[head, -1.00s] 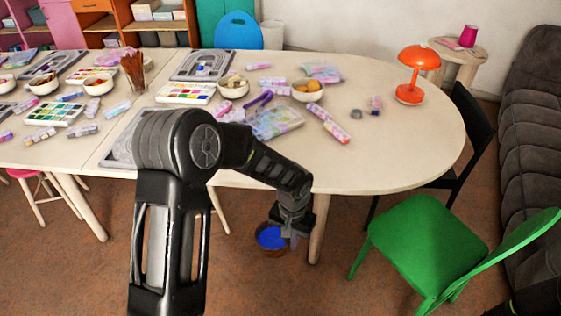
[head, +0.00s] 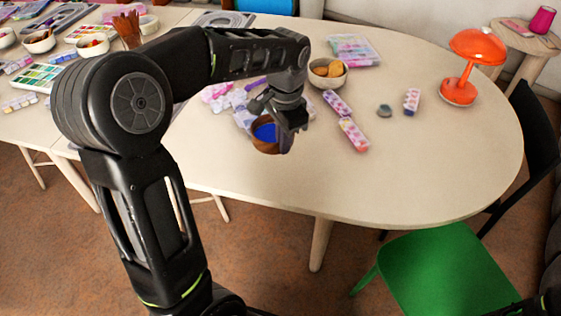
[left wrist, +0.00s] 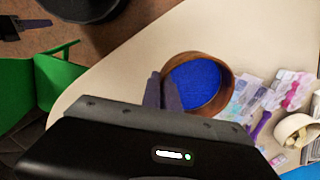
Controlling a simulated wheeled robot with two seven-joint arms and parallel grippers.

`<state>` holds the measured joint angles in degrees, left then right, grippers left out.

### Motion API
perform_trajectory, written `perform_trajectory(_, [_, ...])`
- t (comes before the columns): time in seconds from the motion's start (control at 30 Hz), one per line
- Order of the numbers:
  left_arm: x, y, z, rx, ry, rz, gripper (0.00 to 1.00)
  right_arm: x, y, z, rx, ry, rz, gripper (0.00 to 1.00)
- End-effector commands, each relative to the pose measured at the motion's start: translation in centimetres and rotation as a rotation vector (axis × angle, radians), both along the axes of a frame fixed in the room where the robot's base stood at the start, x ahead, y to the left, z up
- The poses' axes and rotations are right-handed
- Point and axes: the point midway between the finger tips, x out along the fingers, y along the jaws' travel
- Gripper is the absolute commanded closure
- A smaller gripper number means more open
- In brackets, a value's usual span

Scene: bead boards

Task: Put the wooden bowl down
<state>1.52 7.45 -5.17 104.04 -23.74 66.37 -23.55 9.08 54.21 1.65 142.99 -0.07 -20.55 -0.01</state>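The wooden bowl (head: 264,146) is brown with a blue filling, and my left gripper (head: 283,138) holds it by the rim over the front part of the table (head: 420,170). In the left wrist view the bowl (left wrist: 230,88) is upright, its blue content in sight, and the fingers (left wrist: 162,92) close on its near wall. Whether the bowl's base touches the table is hidden. My right gripper does not show clearly; only a dark piece of my own arm is at the lower right edge of the head view.
Right of the bowl lie pink bead tubes (head: 352,134) and a grey lump (head: 384,111). A pale bowl with orange pieces (head: 327,72) stands behind it. An orange lamp (head: 470,65) is farther right. The table's front right is clear. A green chair (head: 440,270) stands in front.

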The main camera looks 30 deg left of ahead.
Motion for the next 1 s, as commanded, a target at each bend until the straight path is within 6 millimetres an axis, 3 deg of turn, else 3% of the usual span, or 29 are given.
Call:
perform_trajectory(0.27, [0.0,0.0,-0.5,0.000,0.001,0.002,1.00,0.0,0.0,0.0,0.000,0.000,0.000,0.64])
perform_trajectory(0.6, [0.0,0.0,-5.0,0.001,0.000,0.002,1.00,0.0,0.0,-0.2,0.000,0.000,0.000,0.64])
perform_trajectory(0.87, [0.0,0.0,-5.0,0.000,-0.001,0.003,1.00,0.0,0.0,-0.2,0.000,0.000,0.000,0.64])
perform_trajectory(1.0, [0.0,0.0,-6.0,0.000,0.001,0.002,1.00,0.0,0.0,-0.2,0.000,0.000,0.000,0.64])
